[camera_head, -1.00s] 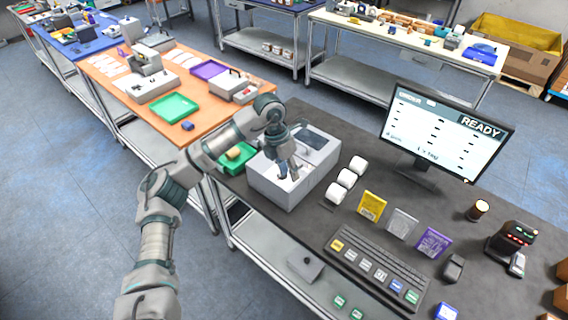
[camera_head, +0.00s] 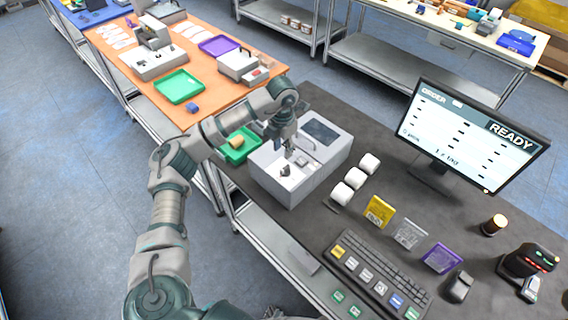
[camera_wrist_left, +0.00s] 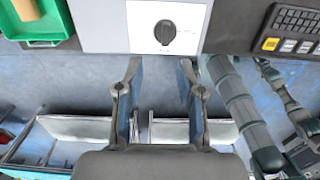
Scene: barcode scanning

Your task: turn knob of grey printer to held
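The grey printer (camera_head: 318,177) stands on the dark table, with a white panel on its front part. Its dark knob (camera_head: 285,171) sits on that panel. In the left wrist view the knob (camera_wrist_left: 165,32) is at the top, its grip bar nearly upright with a slight tilt, and small unreadable marks lie to its right. My left gripper (camera_head: 291,153) is over the printer, close to the knob. In the wrist view its two fingers (camera_wrist_left: 160,72) are apart with nothing between them, and the knob lies beyond their tips. My right gripper is not in view.
A green tray (camera_head: 237,158) with a tan roll is left of the printer. White rolls (camera_head: 348,185), colored packs (camera_head: 380,211), a keyboard (camera_head: 376,277) and a monitor (camera_head: 470,135) are to the right. The table's front edge is just before the printer.

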